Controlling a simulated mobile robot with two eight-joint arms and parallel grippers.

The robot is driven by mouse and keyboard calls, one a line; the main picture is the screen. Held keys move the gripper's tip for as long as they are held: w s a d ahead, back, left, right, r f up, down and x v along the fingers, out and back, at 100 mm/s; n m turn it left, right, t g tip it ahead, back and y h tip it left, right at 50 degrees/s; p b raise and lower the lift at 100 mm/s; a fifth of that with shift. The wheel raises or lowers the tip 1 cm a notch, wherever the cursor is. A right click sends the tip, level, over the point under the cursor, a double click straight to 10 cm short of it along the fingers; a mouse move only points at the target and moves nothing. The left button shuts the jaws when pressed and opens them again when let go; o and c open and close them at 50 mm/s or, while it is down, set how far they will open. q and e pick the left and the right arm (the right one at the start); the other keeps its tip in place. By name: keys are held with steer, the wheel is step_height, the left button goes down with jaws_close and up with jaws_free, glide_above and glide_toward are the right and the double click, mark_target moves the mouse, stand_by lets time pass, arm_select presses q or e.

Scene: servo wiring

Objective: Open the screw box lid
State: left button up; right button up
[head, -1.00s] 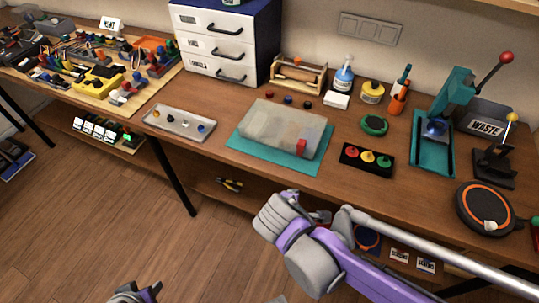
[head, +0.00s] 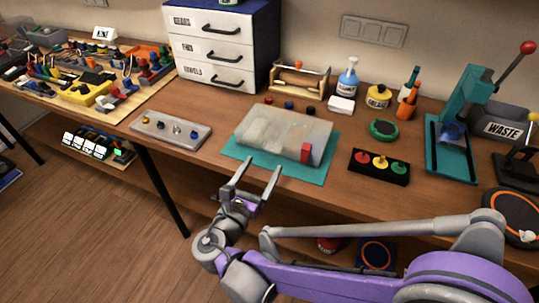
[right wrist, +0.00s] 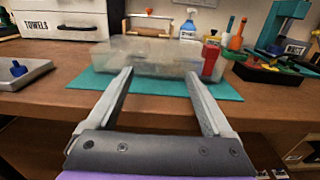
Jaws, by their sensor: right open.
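The screw box (head: 281,133) is a grey translucent case with a closed lid and a red latch (head: 306,152) at its front right. It lies on a teal mat (head: 240,151) on the workbench. In the right wrist view the box (right wrist: 150,56) is straight ahead, with the red latch (right wrist: 211,58) right of centre. My right gripper (head: 257,173) is open and empty, in front of the mat's near edge and apart from the box. In the right wrist view its fingers (right wrist: 160,84) point toward the box. My left gripper is not in view.
A grey tray (head: 160,136) lies left of the mat. A black block with red, yellow and green buttons (head: 379,166) sits right of it. A drawer cabinet (head: 215,50), a wooden holder (head: 299,80) and a teal press (head: 455,130) stand behind and right.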

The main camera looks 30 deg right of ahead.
steer(key=x, duration=0.5)
steer(key=shift+w+d, duration=0.25)
steer(key=shift+d, duration=0.05)
jaws_close()
